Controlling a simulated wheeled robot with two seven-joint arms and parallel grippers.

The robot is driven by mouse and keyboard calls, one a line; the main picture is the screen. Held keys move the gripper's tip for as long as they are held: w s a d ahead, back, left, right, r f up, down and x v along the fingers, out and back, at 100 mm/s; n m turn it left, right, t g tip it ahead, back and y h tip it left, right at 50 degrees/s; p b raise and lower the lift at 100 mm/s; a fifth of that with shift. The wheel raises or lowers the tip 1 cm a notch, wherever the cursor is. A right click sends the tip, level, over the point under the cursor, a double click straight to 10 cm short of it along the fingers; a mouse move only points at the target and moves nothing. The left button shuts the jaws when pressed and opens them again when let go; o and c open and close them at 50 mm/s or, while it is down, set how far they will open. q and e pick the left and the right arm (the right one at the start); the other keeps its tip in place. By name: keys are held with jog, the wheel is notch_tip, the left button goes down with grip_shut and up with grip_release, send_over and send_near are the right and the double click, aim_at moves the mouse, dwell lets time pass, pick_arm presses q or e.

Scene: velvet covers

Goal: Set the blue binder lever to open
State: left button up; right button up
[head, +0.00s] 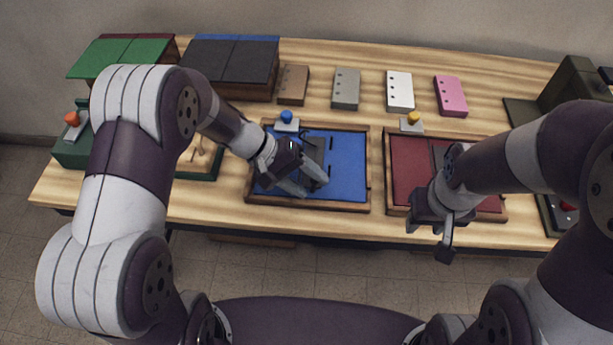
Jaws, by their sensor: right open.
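The blue binder (346,165) lies in a wooden tray left of the table's middle. A dark metal mechanism (316,150) shows on its left part. A grey block with a blue knob (287,117) stands at the tray's back edge. My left gripper (312,184) is over the left front part of the binder, close to the mechanism. It covers part of that area, so I cannot make out the binder's lever or whether the fingers touch anything. My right gripper (428,235) is open and empty at the front edge of the red binder's tray.
A red binder (410,165) in its tray with a yellow knob (413,118) stands to the right. Brown, grey, white and pink hole-punched blocks (346,88) line the back. A green binder station (75,145) is far left, partly behind my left arm. Dark boxes (575,85) stand far right.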

pick_arm(q)
jog(key=shift+w+r, duration=0.1)
jog(key=shift+a+r+p, duration=0.15)
jog(key=shift+r+p, duration=0.1)
jog(key=shift+p, duration=0.05)
jog(key=p+v, duration=1.1)
jog(key=v, duration=0.1)
jog(key=shift+a+f, duration=0.1)
